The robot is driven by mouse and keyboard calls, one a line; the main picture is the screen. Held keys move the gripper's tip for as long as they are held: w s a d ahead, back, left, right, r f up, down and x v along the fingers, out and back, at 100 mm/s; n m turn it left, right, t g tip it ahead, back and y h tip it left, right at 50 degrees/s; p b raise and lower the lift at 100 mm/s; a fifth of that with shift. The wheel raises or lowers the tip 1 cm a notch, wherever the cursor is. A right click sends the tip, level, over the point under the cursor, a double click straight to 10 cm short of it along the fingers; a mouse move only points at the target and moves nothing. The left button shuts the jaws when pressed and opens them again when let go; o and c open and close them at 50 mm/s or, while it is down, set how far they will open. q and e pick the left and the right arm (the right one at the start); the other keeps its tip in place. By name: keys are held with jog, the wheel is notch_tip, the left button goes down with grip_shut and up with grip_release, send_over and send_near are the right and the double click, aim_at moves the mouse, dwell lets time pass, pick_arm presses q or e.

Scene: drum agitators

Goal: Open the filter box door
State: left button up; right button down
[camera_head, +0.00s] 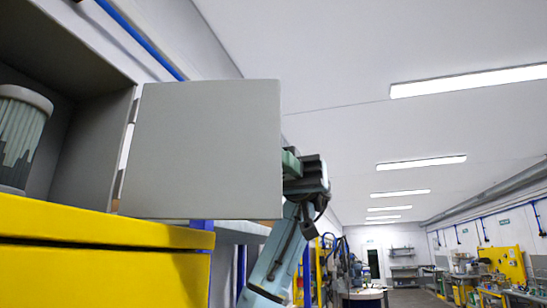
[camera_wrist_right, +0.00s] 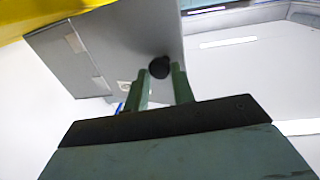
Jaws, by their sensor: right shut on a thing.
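The filter box (camera_head: 92,140) is at the left of the head view, with its grey door (camera_head: 205,150) swung open on hinges along the door's left edge. A ribbed cylindrical filter (camera_head: 20,135) shows inside the box. My right gripper (camera_head: 291,163) is at the door's right edge, partly hidden behind it. In the right wrist view the door (camera_wrist_right: 122,42) fills the upper left, and my right gripper's fingers (camera_wrist_right: 162,78) are shut on its round black knob (camera_wrist_right: 159,67). The knob is hidden in the head view. My left gripper is not in view.
A yellow cabinet (camera_head: 100,265) lies below the box and door. A blue pipe (camera_head: 140,38) runs along the wall above. The room to the right is open, with workbenches (camera_head: 465,268) far off.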

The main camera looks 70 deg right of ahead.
jog(key=shift+w, duration=0.3)
jog(key=c, duration=1.5)
grip_release()
jog(key=shift+w+a, duration=0.1)
jog(key=o, duration=0.3)
jog(key=shift+w+a, duration=0.2)
jog(key=shift+w, duration=0.25)
jog(key=s+d, duration=0.1)
jog(key=d, duration=0.6)
jog(key=shift+s+d, duration=0.25)
jog(key=shift+d, duration=0.1)
